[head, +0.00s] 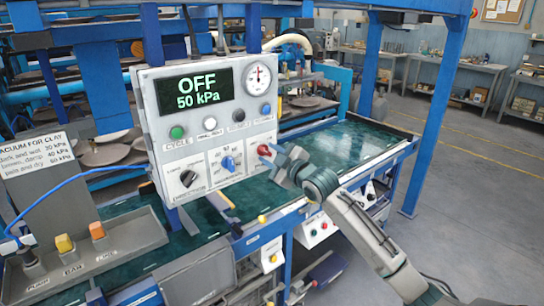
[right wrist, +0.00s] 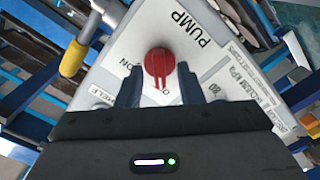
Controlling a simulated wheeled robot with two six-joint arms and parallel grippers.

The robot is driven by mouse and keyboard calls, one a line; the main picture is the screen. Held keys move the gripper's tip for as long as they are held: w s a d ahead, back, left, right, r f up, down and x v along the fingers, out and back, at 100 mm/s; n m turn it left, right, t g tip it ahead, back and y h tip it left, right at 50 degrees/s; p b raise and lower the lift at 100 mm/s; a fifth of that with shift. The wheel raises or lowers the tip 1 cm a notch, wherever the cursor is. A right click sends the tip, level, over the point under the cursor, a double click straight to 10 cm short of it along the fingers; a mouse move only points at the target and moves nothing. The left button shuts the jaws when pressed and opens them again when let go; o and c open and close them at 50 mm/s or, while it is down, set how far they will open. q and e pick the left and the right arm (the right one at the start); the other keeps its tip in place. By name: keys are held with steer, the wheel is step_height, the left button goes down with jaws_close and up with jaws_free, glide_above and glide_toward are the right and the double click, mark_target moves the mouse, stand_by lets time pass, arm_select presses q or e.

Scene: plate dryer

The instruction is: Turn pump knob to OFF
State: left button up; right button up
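The red pump knob (head: 263,150) sits at the lower right of the white control panel (head: 215,172). In the right wrist view the red knob (right wrist: 159,63) is close up beside the word PUMP, with ON to its left and a partly hidden label starting with O below it. The display (head: 196,91) reads OFF and 50 kPa. My right gripper (head: 277,158) is at the knob. In the right wrist view its fingers (right wrist: 158,84) are open on either side of the knob, with visible gaps. My left gripper is not in view.
The panel also carries a black knob (head: 188,178), a blue knob (head: 229,163), several buttons and a round gauge (head: 257,78). A yellow-capped part (right wrist: 73,58) is near the panel's edge. A blue post (head: 430,120) stands right of the green table (head: 345,145).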

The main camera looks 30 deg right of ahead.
steer(key=shift+s, duration=0.1)
steer(key=s+p, duration=0.2)
steer(key=s, duration=0.8)
steer(key=shift+s+d, duration=0.3)
steer(key=shift+d, duration=0.1)
stand_by(0.3)
